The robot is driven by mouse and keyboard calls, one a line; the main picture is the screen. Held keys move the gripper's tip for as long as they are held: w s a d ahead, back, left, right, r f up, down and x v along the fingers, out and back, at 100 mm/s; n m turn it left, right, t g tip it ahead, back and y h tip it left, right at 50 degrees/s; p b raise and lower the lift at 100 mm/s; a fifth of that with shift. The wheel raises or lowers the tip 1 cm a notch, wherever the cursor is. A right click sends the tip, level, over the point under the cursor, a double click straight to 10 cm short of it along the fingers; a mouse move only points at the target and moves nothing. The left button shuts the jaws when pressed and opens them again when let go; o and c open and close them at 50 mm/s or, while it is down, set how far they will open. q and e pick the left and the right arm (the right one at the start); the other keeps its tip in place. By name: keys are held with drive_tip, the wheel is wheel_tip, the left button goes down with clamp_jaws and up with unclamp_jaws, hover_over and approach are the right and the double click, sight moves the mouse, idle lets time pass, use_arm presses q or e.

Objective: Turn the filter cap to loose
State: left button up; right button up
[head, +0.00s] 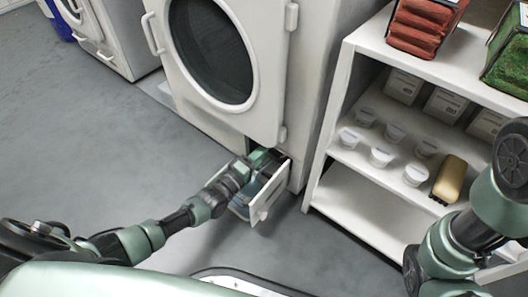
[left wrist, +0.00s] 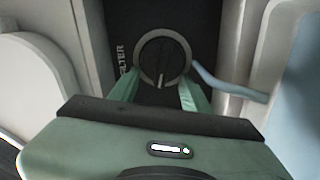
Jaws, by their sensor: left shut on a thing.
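The filter cap (left wrist: 163,56) is a dark round knob with a grey ring, and a pale mark on it points toward the bottom of the left wrist view. The word FILTER runs beside it on the dark panel. My left gripper (left wrist: 158,92) has its green fingers on either side of the cap and is shut on it. In the head view my left gripper (head: 264,158) reaches into the low opening at the machine's front corner, and the cap is hidden there. My right arm shows at the right, but its gripper is out of view.
The white machine (head: 266,60) has a round dark door. A small white flap (head: 268,196) stands open beside my left gripper. The grey floor at left is clear.

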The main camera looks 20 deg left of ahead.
use_arm(q)
drive_tip(key=shift+f+n, duration=0.25)
drive_tip(key=shift+n, duration=0.85)
drive_tip(key=shift+b, duration=0.3)
drive_tip(key=o, duration=1.4)
drive_tip(key=shift+c, duration=0.2)
drive_tip(key=shift+s, duration=0.1)
drive_tip(key=p+v, duration=0.4)
drive_tip(key=v, duration=0.3)
drive_tip(key=shift+s, duration=0.25)
